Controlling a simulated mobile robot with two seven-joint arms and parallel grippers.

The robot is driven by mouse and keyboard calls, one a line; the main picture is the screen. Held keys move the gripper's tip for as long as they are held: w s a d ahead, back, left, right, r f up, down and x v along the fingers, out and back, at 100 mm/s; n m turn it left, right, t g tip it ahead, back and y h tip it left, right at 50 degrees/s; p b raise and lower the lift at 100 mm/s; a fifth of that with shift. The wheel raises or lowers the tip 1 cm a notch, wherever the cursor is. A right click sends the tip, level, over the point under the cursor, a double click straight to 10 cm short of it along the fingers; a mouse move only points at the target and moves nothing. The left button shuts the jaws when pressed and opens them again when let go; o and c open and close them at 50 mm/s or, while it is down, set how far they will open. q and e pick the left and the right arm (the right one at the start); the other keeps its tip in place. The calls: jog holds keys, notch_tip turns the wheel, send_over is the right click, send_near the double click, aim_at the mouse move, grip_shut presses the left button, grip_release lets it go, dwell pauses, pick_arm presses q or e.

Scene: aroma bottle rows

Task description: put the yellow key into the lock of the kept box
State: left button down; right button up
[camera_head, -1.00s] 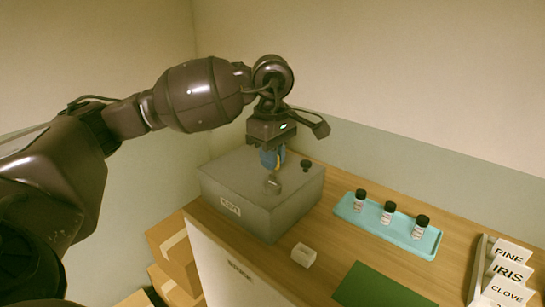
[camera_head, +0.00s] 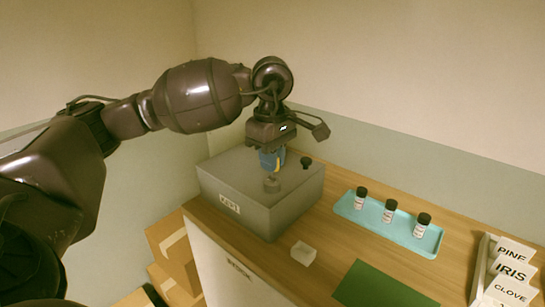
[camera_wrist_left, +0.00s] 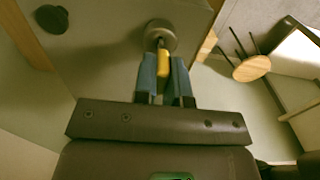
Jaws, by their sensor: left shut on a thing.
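My left gripper (camera_head: 272,162) has blue fingers and is shut on the yellow key (camera_wrist_left: 163,63). It points down over the grey kept box (camera_head: 290,205), which has a label (camera_head: 229,203) on its front. The round grey lock (camera_head: 271,185) stands on the box top, just below the fingers. In the left wrist view the key's tip overlaps the lock (camera_wrist_left: 161,34); I cannot tell whether it is inside. My right gripper is not in view.
A dark knob (camera_head: 306,162) stands on the box lid beside the gripper. A small white block (camera_head: 303,254) lies in front of the box. A blue tray (camera_head: 348,216) with three bottles, a green mat (camera_head: 380,287) and a card rack (camera_head: 480,268) are to the right.

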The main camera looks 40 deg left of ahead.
pick_arm(q)
jog(key=shift+f, duration=0.3)
jog(key=shift+f+b, duration=0.3)
jog(key=shift+f, duration=0.05)
jog(key=shift+f, duration=0.25)
jog(key=c, duration=1.2)
grip_release()
jog(key=shift+o, duration=0.5)
